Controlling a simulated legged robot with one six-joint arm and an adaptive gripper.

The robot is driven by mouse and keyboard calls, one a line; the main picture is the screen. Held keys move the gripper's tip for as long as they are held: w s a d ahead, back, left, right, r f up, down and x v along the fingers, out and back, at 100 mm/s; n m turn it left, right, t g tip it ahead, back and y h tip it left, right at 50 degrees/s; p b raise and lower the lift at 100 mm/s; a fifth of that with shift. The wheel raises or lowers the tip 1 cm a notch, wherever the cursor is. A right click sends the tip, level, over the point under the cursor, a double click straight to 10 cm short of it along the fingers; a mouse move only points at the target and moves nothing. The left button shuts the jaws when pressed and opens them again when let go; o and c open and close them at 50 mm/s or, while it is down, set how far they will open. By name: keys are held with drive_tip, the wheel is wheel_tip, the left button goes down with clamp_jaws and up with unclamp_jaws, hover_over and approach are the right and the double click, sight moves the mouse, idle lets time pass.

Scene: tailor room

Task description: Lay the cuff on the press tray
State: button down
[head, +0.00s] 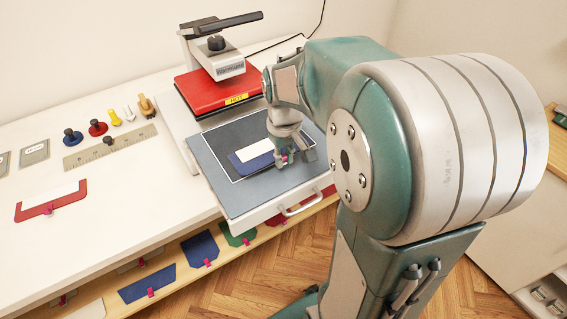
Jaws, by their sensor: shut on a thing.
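The cuff (243,165) is a blue piece with a white strip along it. It is over the dark pad of the press tray (225,196), and I cannot tell whether it touches the pad or hovers just above. The grey tray is pulled out in front of the heat press (212,97). My gripper (284,160) is shut at the right end of the cuff, by a small pink tab. My fingers and wrist partly hide that end and the right of the tray.
A red piece with a white strip (50,204) lies on the white table at left. Colored pegs (97,128) and a ruler (112,146) lie behind it. Several colored pieces, including a blue one (147,284), are on the lower shelf. The tray handle (301,205) juts out in front.

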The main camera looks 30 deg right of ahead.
sight(286, 163)
wheel_tip(286, 163, down, 3)
drive_tip(key=shift+r, duration=0.1)
drive_tip(key=shift+d+f, duration=0.2)
drive_tip(key=shift+f, duration=0.05)
drive_tip(key=shift+d, duration=0.3)
drive_tip(key=shift+f, duration=0.15)
drive_tip(key=c, duration=0.6)
unclamp_jaws()
drive_tip(key=shift+a, duration=0.35)
